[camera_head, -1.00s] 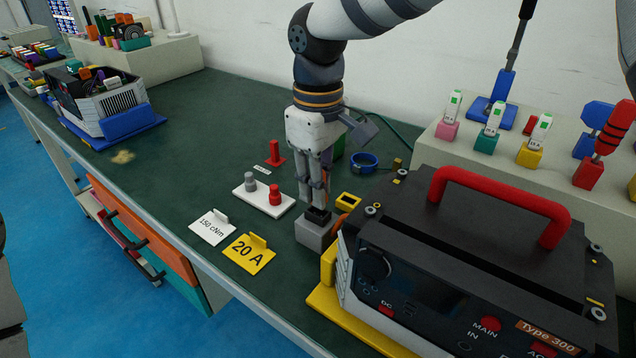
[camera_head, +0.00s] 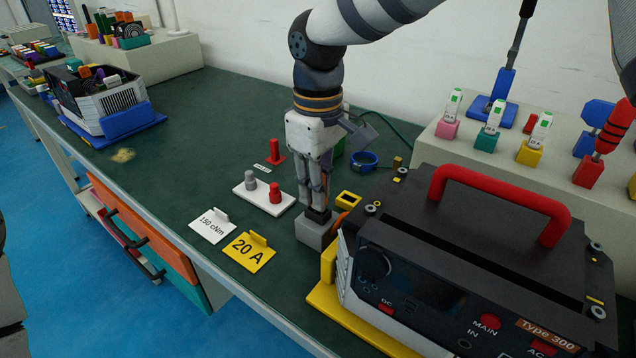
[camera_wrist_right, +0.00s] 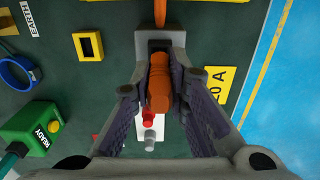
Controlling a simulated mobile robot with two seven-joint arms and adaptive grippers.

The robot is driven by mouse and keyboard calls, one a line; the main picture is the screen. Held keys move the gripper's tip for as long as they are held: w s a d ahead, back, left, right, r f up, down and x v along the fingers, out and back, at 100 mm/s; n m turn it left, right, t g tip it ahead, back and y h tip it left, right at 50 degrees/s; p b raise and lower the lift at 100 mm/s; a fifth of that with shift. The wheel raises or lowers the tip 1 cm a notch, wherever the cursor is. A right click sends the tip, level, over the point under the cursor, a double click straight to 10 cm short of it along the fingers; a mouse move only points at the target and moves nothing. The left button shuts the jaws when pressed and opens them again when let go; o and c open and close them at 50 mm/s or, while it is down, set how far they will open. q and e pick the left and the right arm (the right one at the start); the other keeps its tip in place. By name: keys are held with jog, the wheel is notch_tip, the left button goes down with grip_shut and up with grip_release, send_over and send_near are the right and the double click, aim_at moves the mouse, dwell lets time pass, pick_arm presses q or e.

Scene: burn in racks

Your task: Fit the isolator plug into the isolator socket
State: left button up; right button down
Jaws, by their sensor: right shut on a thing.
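My right gripper (camera_head: 316,203) points down over a grey block (camera_head: 311,231) with a black top, beside the black Type 300 unit (camera_head: 480,230). In the right wrist view the gripper (camera_wrist_right: 165,95) is shut on an orange plug-like body (camera_wrist_right: 159,88), which lies between the dark finger pads. The grey block (camera_wrist_right: 153,42) shows just beyond it, with the orange body's far end at its dark opening. I take these for the isolator plug and socket. The fingers hide the contact, so I cannot tell how deep the plug sits. My left gripper is not in view.
A white plate (camera_head: 247,197) with a grey and a red peg stands left of the gripper. A yellow 20 A card (camera_head: 249,254) and a white 150 cNm card (camera_head: 212,227) lie nearer the edge. A yellow frame (camera_head: 347,200) and blue ring (camera_head: 364,161) lie behind.

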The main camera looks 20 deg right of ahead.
jog(key=shift+f, duration=0.95)
jog(key=c, duration=1.5)
grip_release()
jog(key=shift+o, duration=0.2)
